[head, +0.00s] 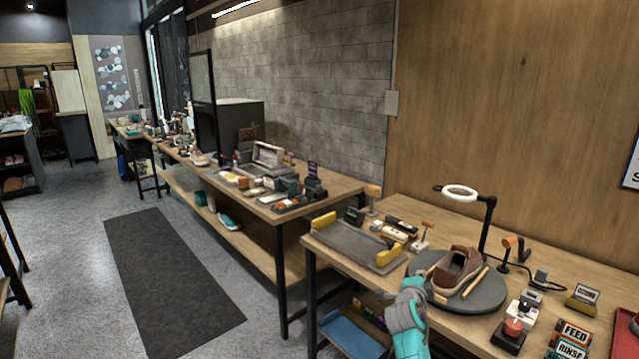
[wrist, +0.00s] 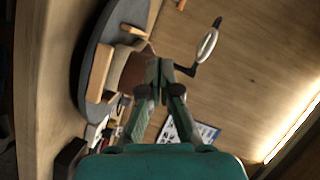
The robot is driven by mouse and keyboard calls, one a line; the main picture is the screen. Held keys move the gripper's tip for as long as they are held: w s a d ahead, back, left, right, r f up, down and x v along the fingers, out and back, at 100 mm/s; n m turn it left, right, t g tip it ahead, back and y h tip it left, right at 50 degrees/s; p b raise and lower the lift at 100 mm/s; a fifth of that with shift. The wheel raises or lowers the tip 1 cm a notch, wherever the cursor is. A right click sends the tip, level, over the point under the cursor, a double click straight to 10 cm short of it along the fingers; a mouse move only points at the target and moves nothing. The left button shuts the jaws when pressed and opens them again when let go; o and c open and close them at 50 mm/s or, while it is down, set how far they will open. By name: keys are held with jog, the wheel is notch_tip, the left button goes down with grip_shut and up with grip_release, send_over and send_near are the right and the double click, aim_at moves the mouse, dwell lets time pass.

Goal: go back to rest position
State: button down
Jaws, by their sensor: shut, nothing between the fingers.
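My gripper (wrist: 158,82) is shut with nothing between its fingers in the wrist view. In the head view, my teal and grey arm (head: 408,318) rises at the front edge of the right workbench, and its fingertips are hard to make out there. Behind it, a brown sneaker (head: 458,268) sits on a round dark turntable (head: 482,299). The sneaker also shows in the wrist view (wrist: 133,70), partly hidden behind the fingers. A yellow stick-like tool (head: 476,281) lies beside the sneaker.
A ring lamp (head: 460,193) stands behind the turntable. FEED (head: 575,333) and RINSE (head: 570,349) blocks sit at the right workbench's front. A grey tray (head: 352,245) with yellow ends lies left. A longer cluttered bench runs back-left. The floor around a dark mat (head: 170,275) is clear.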

jog(key=s+a+f+n+y, duration=0.35)
jog(key=s+f+n, duration=0.25)
jog(key=s+f, duration=1.15)
jog(key=s+a+f+n+y, duration=0.1)
jog(key=s+a+f+n, duration=0.2)
jog(key=s, duration=0.7)
jog(key=s+a+f+n+y, duration=0.15)
jog(key=s+f, duration=0.25)
jog(key=s, duration=0.6)
jog(key=s+a+r+n+y, duration=0.1)
jog(key=s+r+n, duration=0.15)
jog(key=s, duration=0.85)
jog(key=s+a+r+n, duration=0.1)
jog(key=s+r+n, duration=0.15)
jog(key=s, duration=0.85)
jog(key=s+r+n, duration=0.3)
jog(key=s+r, duration=0.9)
jog(key=s, duration=0.1)
jog(key=shift+s+a+n+t, duration=0.15)
jog(key=shift+s+n+t, duration=0.15)
jog(key=shift+n+t, duration=0.1)
